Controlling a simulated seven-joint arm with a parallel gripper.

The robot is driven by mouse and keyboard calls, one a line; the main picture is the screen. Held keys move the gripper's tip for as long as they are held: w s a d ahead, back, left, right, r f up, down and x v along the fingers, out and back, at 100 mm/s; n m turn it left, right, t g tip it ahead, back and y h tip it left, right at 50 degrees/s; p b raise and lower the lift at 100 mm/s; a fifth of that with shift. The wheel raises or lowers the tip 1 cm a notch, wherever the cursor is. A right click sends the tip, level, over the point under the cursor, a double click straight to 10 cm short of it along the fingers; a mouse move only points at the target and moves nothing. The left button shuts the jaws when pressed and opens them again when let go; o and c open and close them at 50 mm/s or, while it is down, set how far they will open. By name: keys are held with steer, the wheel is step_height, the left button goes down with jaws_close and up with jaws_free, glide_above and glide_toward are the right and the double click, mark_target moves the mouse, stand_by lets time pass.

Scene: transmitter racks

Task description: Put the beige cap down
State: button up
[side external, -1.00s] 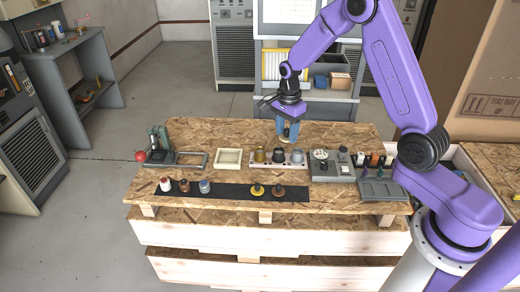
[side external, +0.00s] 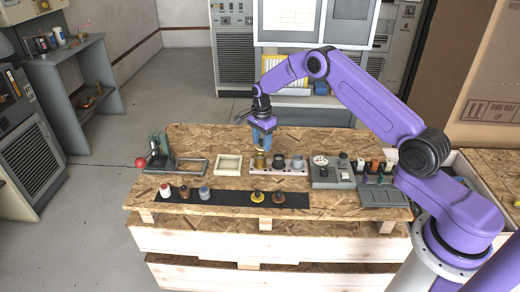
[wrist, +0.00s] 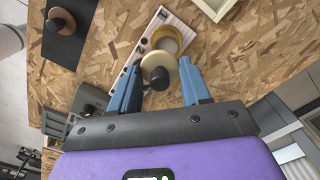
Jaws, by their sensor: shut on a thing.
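My gripper (side external: 261,147) is directly over the gold jar (side external: 260,162) at the left end of the pale pink rack (side external: 304,172). In the wrist view, its blue fingers (wrist: 158,88) stand either side of the round beige cap (wrist: 157,62) with a dark knob, and are shut on it. The cap overlaps the gold jar's rim (wrist: 168,32) in that view. I cannot tell whether it touches the jar. In the side view the fingers mostly hide the cap.
A black jar (side external: 279,160) and a grey jar (side external: 298,162) stand beside the gold jar. An empty cream tray (side external: 217,171) lies to the left. The black mat (side external: 232,196) in front holds several bottles and caps, with free room in its middle. A grey device (side external: 331,177) is to the right.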

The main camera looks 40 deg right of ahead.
mark_target(260, 149)
steer(key=shift+w+f, duration=0.4)
steer(key=shift+f, duration=0.1)
steer(key=shift+w+f, duration=0.1)
steer(key=shift+f, duration=1.5)
steer(key=shift+f, duration=0.35)
steer(key=o, duration=1)
steer(key=shift+o, duration=0.2)
step_height(260, 149, up, 13)
